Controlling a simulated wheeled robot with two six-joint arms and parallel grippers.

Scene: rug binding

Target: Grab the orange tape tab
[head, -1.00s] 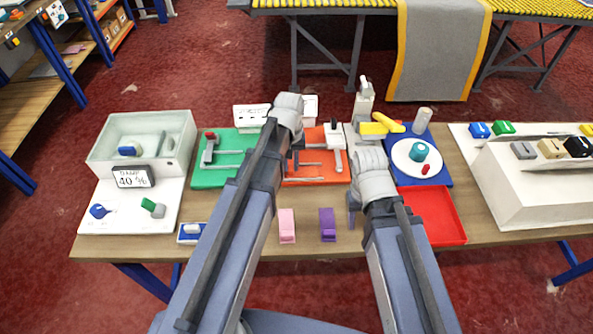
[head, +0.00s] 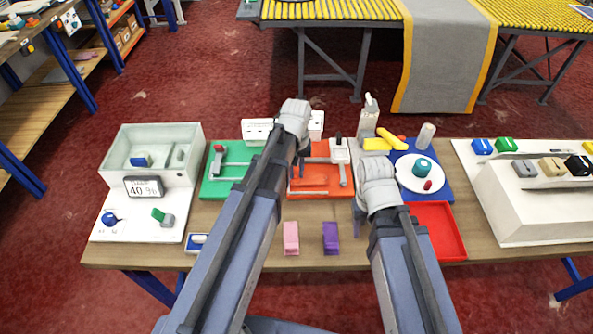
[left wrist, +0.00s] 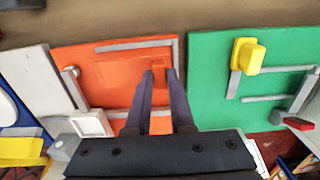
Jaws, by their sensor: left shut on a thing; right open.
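The orange board (head: 310,181) lies on the table, partly behind my left arm. In the left wrist view, the board (left wrist: 108,85) shows a grey strip along one edge, a pale clamp block and a small orange tab (left wrist: 158,74) between the fingers. My left gripper (left wrist: 160,78) is shut on this tab, low over the board. In the head view, my left gripper (head: 303,163) is mostly hidden by its own wrist. My right gripper (head: 358,220) is open and empty at the left edge of the red tray.
The green board (head: 217,188) is left of the orange one; a yellow block (left wrist: 247,55) sits on it. A blue board with a white plate (head: 408,180) and a red tray (head: 436,228) are at right. Pink (head: 291,238) and purple (head: 330,238) blocks stand in front.

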